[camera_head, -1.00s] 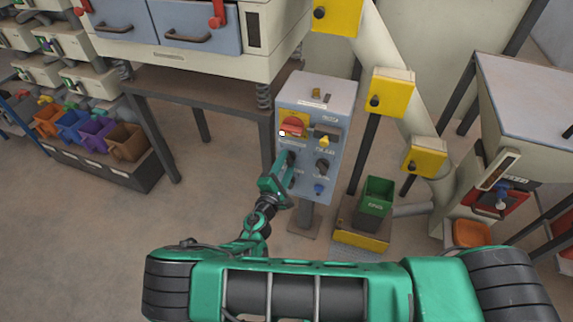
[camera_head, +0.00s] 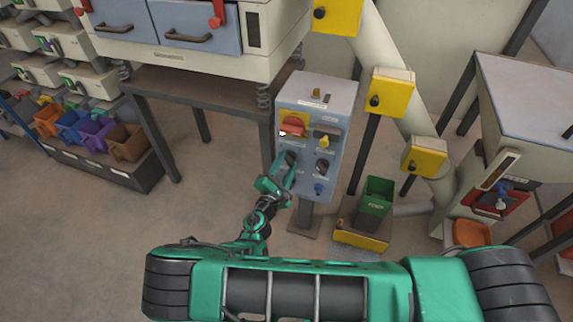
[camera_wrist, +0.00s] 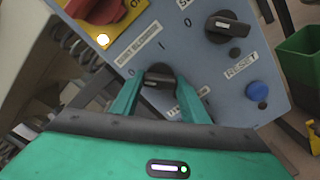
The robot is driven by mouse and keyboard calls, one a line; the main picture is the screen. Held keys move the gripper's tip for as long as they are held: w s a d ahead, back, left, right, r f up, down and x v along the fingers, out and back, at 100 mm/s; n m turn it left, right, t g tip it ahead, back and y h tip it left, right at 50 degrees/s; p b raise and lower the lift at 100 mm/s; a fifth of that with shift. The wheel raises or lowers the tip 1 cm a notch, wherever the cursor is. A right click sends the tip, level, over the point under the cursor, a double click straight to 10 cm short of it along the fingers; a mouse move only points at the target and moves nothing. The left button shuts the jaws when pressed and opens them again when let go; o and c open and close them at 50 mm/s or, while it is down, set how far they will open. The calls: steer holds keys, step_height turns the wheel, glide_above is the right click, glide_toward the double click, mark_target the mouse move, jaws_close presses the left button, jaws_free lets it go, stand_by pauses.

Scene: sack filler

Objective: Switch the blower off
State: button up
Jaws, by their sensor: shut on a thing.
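A blue-grey control box (camera_head: 335,95) stands on a post in the middle of the head view. My gripper (camera_head: 288,163) reaches its front face at the lower left. In the wrist view my gripper (camera_wrist: 159,82) has its green fingers on either side of a black rotary knob (camera_wrist: 157,71), shut on it. A "0" shows to the left of this knob. The label below it is partly hidden by a finger, and I cannot read which switch it names. A second black knob (camera_wrist: 226,27) sits to the upper right, with 0 and I marks, clear of the fingers.
A blue button (camera_wrist: 261,91) labelled RESET is right of the gripper. A red knob (camera_head: 292,126) on a yellow plate and a yellow knob (camera_head: 323,141) sit above. A green bin (camera_head: 376,196) stands right of the post. The floor to the left is open.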

steer(key=o, duration=0.8)
steer(key=shift+s+a+f, duration=0.1)
steer(key=shift+f, duration=0.15)
steer(key=shift+o, duration=1.3)
steer(key=shift+r, duration=0.1)
steer(key=v, duration=1)
steer(key=shift+s, duration=0.3)
steer(key=shift+a, duration=0.1)
